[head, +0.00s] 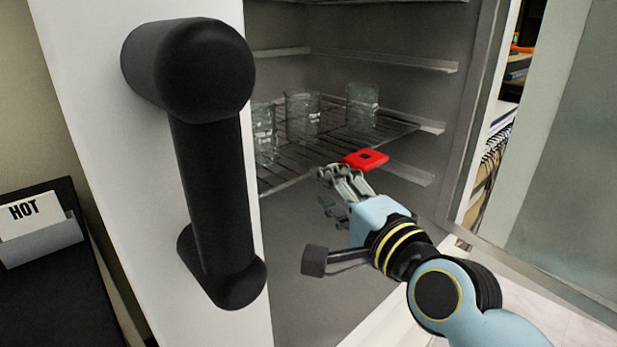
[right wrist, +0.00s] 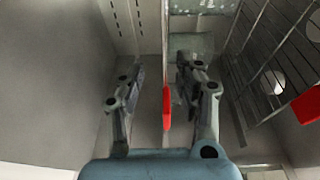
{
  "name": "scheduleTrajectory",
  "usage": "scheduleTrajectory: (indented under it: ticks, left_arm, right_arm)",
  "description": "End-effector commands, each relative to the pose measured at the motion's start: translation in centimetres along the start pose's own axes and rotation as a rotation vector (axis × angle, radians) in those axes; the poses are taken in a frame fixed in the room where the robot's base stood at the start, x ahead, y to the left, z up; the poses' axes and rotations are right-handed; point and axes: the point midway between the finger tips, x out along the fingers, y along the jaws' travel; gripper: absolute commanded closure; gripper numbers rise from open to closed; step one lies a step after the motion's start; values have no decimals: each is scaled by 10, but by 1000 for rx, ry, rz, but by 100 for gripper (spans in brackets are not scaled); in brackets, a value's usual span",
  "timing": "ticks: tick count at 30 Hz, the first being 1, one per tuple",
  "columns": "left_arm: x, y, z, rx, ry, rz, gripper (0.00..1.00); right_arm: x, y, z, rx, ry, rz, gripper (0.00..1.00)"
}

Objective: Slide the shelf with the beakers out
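The wire shelf (head: 290,168) sits inside the cabinet, with several clear glass beakers (head: 302,116) standing on it. A red tab (head: 365,159) with a dark hole shows at its front right. My right gripper (head: 334,186) is in front of the shelf, its fingertips close to the red tab; contact cannot be told. In the right wrist view the fingers (right wrist: 160,92) are apart, with a narrow red piece (right wrist: 166,108) showing between them. The wire shelf (right wrist: 275,62) is at the right there, with another red piece (right wrist: 306,104) beside it. My left gripper is not in view.
A white panel (head: 95,60) with a large black handle (head: 205,180) fills the left foreground and hides part of the shelf. Side rails (head: 400,62) run along the cabinet wall. A holder with a "HOT" card (head: 35,222) is at far left.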

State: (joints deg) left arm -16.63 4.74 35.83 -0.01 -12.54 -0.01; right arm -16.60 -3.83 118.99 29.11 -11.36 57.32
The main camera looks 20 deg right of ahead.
Motion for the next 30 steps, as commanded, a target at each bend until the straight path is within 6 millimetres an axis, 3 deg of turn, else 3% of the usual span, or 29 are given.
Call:
scheduleTrajectory:
  ticks: [10,16,30]
  left_arm:
    - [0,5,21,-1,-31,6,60]
    - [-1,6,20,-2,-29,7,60]
    - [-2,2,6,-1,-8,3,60]
  right_arm:
    - [0,-6,1,7,4,-12,65]
    - [7,-6,1,7,4,-13,65]
    - [84,-7,1,5,4,-13,65]
